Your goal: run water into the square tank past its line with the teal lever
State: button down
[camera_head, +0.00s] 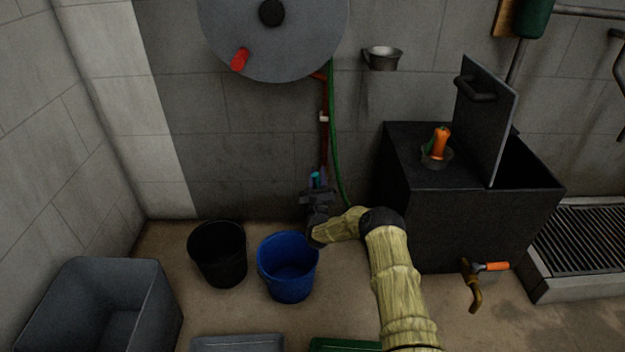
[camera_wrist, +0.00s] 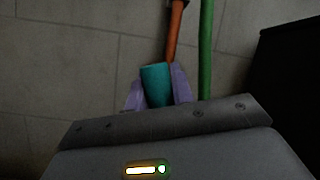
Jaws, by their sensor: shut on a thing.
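The teal lever (camera_head: 316,179) is low on the back wall, at the lower end of a copper pipe. My gripper (camera_head: 318,190) is shut on it. In the wrist view, the purple fingers (camera_wrist: 157,98) sit on both sides of the teal lever (camera_wrist: 155,83). The lever's base is hidden behind my gripper. A dark box-shaped tank (camera_head: 440,230) stands to the right, with a raised lid panel and an orange-handled tap low on its front. No line or water level shows on it. I cannot see running water.
A blue bucket (camera_head: 288,268) and a black bucket (camera_head: 218,253) stand on the floor left of my arm. A grey open bin (camera_head: 97,310) is at lower left. A green hose (camera_head: 335,130) hangs beside the pipe. A floor grate (camera_head: 585,240) lies at right.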

jog(key=shift+s+d+m+h, duration=0.1)
jog(key=shift+d+m+h, duration=0.35)
jog(key=shift+m, duration=0.4)
jog(key=shift+d+m+h, duration=0.3)
jog(key=shift+m+h, duration=0.25)
jog(key=shift+m, duration=0.3)
jog(key=c, duration=1.4)
grip_release()
jog(key=shift+c, duration=0.2)
jog(key=shift+o, duration=1.2)
jog(key=shift+r, duration=0.1)
jog(key=shift+s, duration=0.1)
jog(key=p+v, duration=0.7)
jog(key=v, duration=1)
jog(key=shift+s, duration=0.2)
